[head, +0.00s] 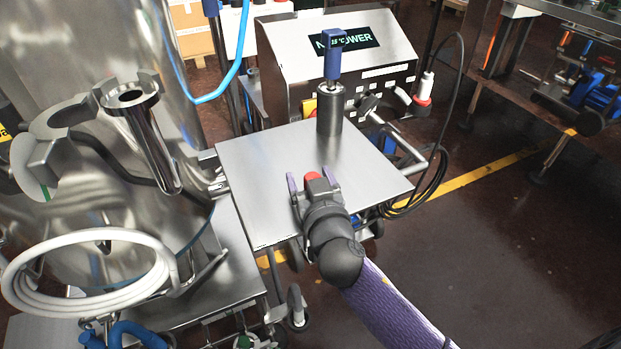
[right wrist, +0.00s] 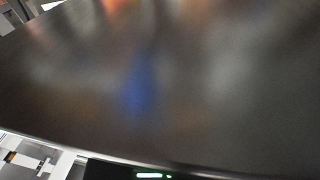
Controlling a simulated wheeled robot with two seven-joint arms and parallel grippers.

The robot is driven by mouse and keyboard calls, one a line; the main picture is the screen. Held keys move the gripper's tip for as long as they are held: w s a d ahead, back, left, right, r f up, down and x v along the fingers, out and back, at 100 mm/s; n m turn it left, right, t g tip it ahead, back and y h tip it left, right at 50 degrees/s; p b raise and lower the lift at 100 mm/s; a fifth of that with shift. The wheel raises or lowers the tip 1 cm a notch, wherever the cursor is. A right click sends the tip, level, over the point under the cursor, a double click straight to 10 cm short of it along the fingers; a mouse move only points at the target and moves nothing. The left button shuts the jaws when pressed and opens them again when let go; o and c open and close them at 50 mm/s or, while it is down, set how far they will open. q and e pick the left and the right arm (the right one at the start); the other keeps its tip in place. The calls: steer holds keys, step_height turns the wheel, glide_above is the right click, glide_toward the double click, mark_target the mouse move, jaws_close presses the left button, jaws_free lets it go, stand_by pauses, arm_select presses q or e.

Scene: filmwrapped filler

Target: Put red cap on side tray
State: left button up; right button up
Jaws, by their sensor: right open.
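The red cap (head: 312,176) shows as a small red patch at the tray's near part, between the fingers of my right gripper (head: 310,182). The gripper is open over the tray and hides much of the cap; I cannot tell whether the cap rests on the tray. The right wrist view shows a blurred metal surface, with an orange-red smear at its top edge that I cannot identify. My left gripper is not in view.
A metal cylinder (head: 329,112) with a blue-topped rod (head: 333,56) stands at the tray's back. A control box with a lit display (head: 347,39) is behind it. A steel tank (head: 100,190) with a coiled white hose (head: 90,237) is at left. The tray's left part is clear.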

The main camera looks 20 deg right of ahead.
steer(key=shift+r, duration=0.25)
steer(key=s+a, duration=0.1)
steer(key=s, duration=1)
steer(key=shift+s+a+r, duration=0.2)
steer(key=shift+s+a, duration=0.2)
